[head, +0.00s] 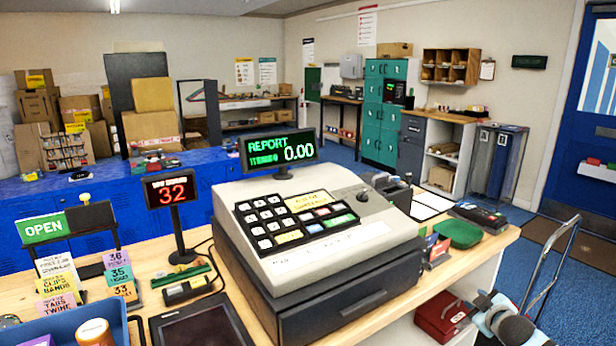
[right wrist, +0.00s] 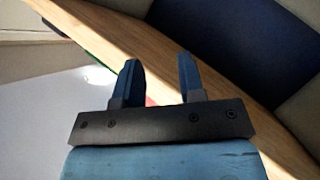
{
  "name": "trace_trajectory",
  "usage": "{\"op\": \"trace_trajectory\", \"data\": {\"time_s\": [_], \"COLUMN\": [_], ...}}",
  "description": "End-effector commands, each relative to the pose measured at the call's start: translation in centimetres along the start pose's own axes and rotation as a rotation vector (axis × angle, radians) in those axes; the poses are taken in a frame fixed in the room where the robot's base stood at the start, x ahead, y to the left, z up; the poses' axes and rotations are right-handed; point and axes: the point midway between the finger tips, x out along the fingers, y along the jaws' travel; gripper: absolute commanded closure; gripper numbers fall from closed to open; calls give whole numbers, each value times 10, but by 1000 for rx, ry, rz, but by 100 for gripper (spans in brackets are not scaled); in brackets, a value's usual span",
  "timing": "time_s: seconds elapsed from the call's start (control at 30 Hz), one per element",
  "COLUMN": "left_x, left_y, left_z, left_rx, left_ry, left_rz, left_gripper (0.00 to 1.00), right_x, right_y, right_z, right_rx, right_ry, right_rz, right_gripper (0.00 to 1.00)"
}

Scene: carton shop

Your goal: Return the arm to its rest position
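My right gripper (right wrist: 159,68) shows in the right wrist view with its two blue fingers apart and nothing between them. In the head view, part of my right arm and gripper (head: 484,300) shows at the lower right, beside the counter's right end and below its top. The fingertips are hard to make out there. My left arm and gripper are not in the head view.
A large cash register (head: 300,235) stands on the wooden counter (head: 480,262). A green dish (head: 458,233) sits near the counter's right end. A red box (head: 441,318) is below, beside my right arm. A hand truck (head: 556,268) stands at the right on blue floor.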

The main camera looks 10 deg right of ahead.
Motion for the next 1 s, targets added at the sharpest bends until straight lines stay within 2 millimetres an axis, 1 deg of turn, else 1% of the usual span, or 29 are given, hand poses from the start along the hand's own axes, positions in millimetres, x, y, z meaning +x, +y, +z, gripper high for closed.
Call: {"op": "trace_trajectory", "data": {"time_s": [0.03,0.07,0.1,0.17,0.2,0.27,0.3,0.37,0.4,0.47,0.5,0.57,0.6,0.67,0.7,0.83,0.9,1.0], "left_x": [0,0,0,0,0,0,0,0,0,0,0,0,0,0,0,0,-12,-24], "left_y": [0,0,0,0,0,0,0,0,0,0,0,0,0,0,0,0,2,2], "left_z": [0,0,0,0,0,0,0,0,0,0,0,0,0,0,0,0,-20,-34], "left_rx": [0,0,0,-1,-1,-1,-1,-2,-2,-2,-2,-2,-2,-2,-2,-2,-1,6], "left_ry": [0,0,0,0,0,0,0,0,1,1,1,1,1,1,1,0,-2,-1], "left_rz": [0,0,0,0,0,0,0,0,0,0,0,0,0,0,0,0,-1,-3], "left_gripper": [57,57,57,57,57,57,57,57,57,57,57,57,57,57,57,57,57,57], "right_x": [-11,-18,-29,-48,-62,-86,-104,-131,-150,-176,-193,-218,-233,-255,-269,-314,-319,-324], "right_y": [-40,-60,-89,-132,-159,-199,-224,-260,-281,-308,-323,-343,-354,-369,-377,-399,-381,-370], "right_z": [6,8,11,14,16,16,16,14,11,7,3,-3,-7,-14,-19,-38,-52,-62], "right_rx": [22,34,53,85,108,146,174,219,250,296,326,370,398,442,471,572,560,553], "right_ry": [-1,-1,-1,-2,-3,-5,-7,-11,-14,-18,-22,-28,-32,-38,-43,-60,-56,-57], "right_rz": [-50,-76,-113,-168,-203,-256,-290,-340,-370,-409,-432,-462,-480,-504,-518,-555,-551,-549], "right_gripper": [64,64,64,64,64,64,64,64,64,64,64,64,64,64,64,64,64,64]}}
